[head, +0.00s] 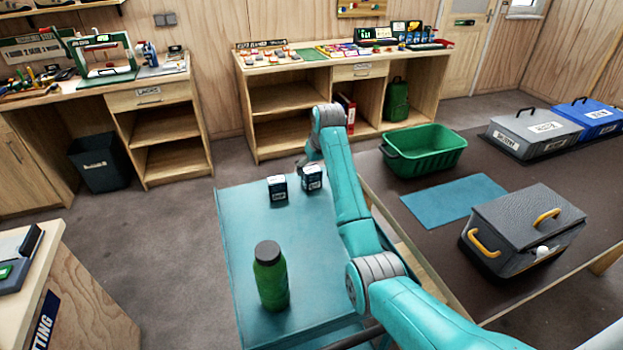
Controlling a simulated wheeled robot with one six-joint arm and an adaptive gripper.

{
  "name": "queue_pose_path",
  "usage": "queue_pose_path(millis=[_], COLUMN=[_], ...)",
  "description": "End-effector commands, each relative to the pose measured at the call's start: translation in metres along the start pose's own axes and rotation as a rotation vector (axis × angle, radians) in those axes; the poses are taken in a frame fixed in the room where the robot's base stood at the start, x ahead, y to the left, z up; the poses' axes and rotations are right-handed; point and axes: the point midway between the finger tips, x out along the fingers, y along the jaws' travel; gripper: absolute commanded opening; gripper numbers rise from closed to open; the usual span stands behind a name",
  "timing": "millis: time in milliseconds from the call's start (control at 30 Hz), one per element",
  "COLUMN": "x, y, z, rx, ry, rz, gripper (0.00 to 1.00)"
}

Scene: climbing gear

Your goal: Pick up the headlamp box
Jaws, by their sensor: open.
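Two small dark boxes with white markings stand side by side near the far end of a teal tabletop (237,245). The left box (277,188) is clear of the arm. The right box (312,179) is just below my gripper (308,163). Their print is too small to tell which is the headlamp box. My gripper is open, small in view and partly hidden by my teal arm. I cannot tell whether its fingers touch the right box. Both boxes appear to rest on the tabletop.
A green bottle (270,277) stands upright nearer on the teal top. On the dark table to the right are a green basket (424,150), a blue mat (453,202) and a dark lidded box with yellow handles (525,228). The teal top's left side is clear.

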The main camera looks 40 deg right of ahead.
Motion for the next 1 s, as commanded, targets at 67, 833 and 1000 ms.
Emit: queue_pose_path(millis=[67, 833, 1000], x=[0.012, 0.033, 0.033], y=[-0.001, 0.000, 0.000], z=[-0.002, -0.002, -0.002], rx=[0.000, 0.000, 0.000], ry=[-0.003, 0.000, 0.001], rz=[-0.001, 0.000, 0.000], gripper=[0.90, 0.21, 0.21])
